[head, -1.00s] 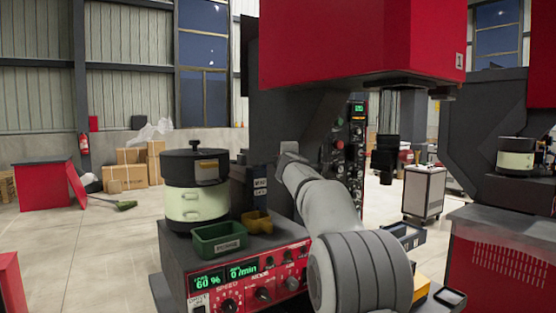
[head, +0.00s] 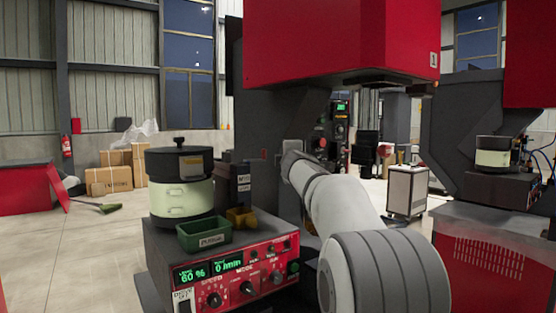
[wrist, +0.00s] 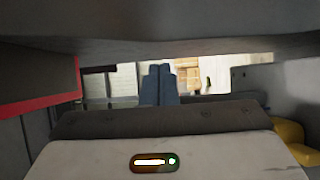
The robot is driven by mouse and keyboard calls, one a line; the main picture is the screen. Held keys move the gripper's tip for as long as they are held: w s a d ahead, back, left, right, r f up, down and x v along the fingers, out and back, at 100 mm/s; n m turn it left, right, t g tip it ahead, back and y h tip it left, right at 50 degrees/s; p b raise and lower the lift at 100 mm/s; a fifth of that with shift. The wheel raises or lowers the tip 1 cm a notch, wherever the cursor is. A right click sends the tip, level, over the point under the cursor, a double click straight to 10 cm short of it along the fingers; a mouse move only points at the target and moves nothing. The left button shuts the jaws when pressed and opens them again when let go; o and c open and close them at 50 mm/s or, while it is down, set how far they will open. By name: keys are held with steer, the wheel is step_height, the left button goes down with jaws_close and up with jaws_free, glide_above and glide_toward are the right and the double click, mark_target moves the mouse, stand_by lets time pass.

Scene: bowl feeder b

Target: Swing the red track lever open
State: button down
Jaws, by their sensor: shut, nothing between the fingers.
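I cannot make out the red track lever in either view. The bowl feeder (head: 182,196), a pale green drum with a black lid, stands on the red control box (head: 232,268) at the left of my arm in the head view. My arm reaches away toward the dark machine column, and its end is hidden from the head camera. In the wrist view my gripper (wrist: 159,72) shows as two blue-grey fingers side by side, shut and empty. They point into a gap below a dark overhanging surface, and I see them touch nothing.
A green bin (head: 204,234) and a yellow bin (head: 241,217) sit beside the feeder. A red machine housing (head: 345,40) hangs above. In the wrist view a red-edged panel (wrist: 40,103) is close at left and a yellow object (wrist: 289,138) at right.

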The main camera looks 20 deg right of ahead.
steer(key=shift+s+d, duration=0.35)
steer(key=shift+s, duration=0.05)
steer(key=shift+s, duration=0.1)
steer(key=s+a+f+m+g+y+p, duration=0.1)
steer(key=s+a+f+m+g+p, duration=0.2)
steer(key=s+f, duration=0.6)
steer(key=s+a+f+m+g+y+p, duration=0.1)
steer(key=s+a+f+m+g+p, duration=0.2)
steer(key=s, duration=1.7)
steer(key=s+a+f+m+g+y+p, duration=0.1)
steer(key=s+a+f+m+g+p, duration=0.2)
steer(key=s+a+f+m+g, duration=0.5)
steer(key=s+f+m+g, duration=0.1)
steer(key=s+f, duration=0.6)
steer(key=f, duration=0.1)
steer(key=shift+s+a+f+m+y, duration=0.2)
steer(key=shift+s+m+y, duration=0.1)
steer(key=shift+y, duration=0.1)
